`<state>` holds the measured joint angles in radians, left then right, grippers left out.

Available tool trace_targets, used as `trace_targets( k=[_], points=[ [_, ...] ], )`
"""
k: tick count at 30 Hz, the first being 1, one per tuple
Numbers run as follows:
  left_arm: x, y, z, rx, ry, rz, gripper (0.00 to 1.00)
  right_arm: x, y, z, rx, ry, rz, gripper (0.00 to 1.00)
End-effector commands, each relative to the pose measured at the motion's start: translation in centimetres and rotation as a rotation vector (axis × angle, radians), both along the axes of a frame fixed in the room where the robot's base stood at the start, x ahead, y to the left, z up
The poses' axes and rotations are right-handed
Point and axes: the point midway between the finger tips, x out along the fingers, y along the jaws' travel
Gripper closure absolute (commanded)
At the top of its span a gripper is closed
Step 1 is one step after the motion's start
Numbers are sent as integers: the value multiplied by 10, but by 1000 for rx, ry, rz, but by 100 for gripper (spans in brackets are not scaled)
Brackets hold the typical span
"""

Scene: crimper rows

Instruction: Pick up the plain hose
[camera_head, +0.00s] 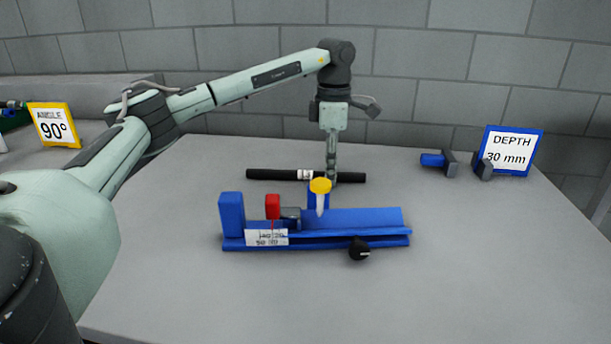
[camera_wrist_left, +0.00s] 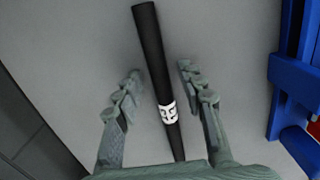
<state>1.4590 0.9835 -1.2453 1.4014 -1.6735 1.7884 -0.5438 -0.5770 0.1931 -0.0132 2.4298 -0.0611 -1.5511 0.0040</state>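The plain hose (camera_head: 268,174) is a black tube with a white printed band, lying on the grey table behind the blue fixture. In the left wrist view the hose (camera_wrist_left: 150,50) runs between my two fingers, with clear gaps on both sides. My left gripper (camera_head: 332,178) points down over the hose, right of its white band. In the left wrist view the left gripper (camera_wrist_left: 160,80) is open, its fingers either side of the hose. The head view does not show whether the fingers touch the table. My right gripper is not in view.
A blue fixture (camera_head: 368,218) with a red block (camera_head: 272,206), a yellow-topped peg (camera_head: 320,186) and a black knob (camera_head: 359,249) stands in front. A DEPTH 30 mm sign (camera_head: 513,143) and a blue-and-grey part (camera_head: 433,160) are at right. An ANGLE 90° sign (camera_head: 54,125) is at left.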

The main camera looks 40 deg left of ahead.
Motion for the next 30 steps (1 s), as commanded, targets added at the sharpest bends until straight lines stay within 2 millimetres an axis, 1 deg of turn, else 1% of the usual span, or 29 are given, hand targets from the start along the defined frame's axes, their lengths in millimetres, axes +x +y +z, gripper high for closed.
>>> trace_targets(
  k=[1,7,8,9,19,23,26,30],
  points=[
    [0,0,0,0,0,0,70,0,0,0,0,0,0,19],
    [0,0,0,0,0,0,95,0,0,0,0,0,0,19],
    [0,0,0,0,0,0,99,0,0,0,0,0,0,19],
    [0,0,0,0,0,0,100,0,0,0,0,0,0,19],
    [0,0,1,-1,-1,0,100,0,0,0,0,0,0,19],
    [0,0,6,0,-1,0,100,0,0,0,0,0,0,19],
    [1,0,16,-2,-3,0,100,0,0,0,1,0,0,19],
    [1,-1,39,-2,-4,-1,100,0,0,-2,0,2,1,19]
  ],
)
